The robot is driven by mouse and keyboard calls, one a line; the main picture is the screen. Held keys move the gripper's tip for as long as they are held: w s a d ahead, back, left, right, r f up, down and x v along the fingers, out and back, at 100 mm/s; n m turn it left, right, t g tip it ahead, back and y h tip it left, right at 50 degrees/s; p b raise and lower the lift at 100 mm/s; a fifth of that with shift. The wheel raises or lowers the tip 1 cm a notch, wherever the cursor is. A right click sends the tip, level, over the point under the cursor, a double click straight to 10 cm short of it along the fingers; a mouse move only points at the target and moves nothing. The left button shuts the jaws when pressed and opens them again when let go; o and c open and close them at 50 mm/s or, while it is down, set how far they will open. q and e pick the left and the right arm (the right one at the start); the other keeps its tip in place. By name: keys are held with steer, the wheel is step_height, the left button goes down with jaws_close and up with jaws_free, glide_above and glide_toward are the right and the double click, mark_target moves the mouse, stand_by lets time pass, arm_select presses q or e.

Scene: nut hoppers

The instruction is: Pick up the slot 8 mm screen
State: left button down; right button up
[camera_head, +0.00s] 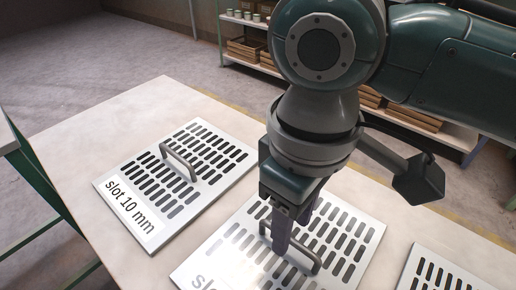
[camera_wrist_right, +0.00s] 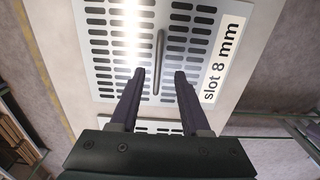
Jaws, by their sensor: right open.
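The slot 8 mm screen (camera_head: 345,230) is a flat pale metal plate with rows of slots, lying on the table. Its label (camera_wrist_right: 222,55) reads "slot 8 mm" in the right wrist view; in the head view the label is cut off at the lower edge. Its raised bar handle (camera_wrist_right: 159,50) runs along the middle. My right gripper (camera_head: 290,238) is open and points down over this screen at the handle. In the right wrist view, the handle's near end lies between the two fingertips (camera_wrist_right: 160,80). Whether they touch it I cannot tell. My left gripper is not in view.
The slot 10 mm screen (camera_head: 166,205), with its own handle (camera_head: 178,160), lies to the left on the table (camera_head: 90,130). Another slotted screen (camera_head: 410,283) is partly visible at lower right. Shelves (camera_head: 243,22) with boxes stand behind. A green-framed bench (camera_head: 25,165) is at far left.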

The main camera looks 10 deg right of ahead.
step_height(320, 180, down, 5)
steer(key=shift+w+r+b, duration=0.1)
steer(key=shift+w+b, duration=0.05)
steer(key=shift+b, duration=0.55)
jaws_close()
stand_by(0.9)
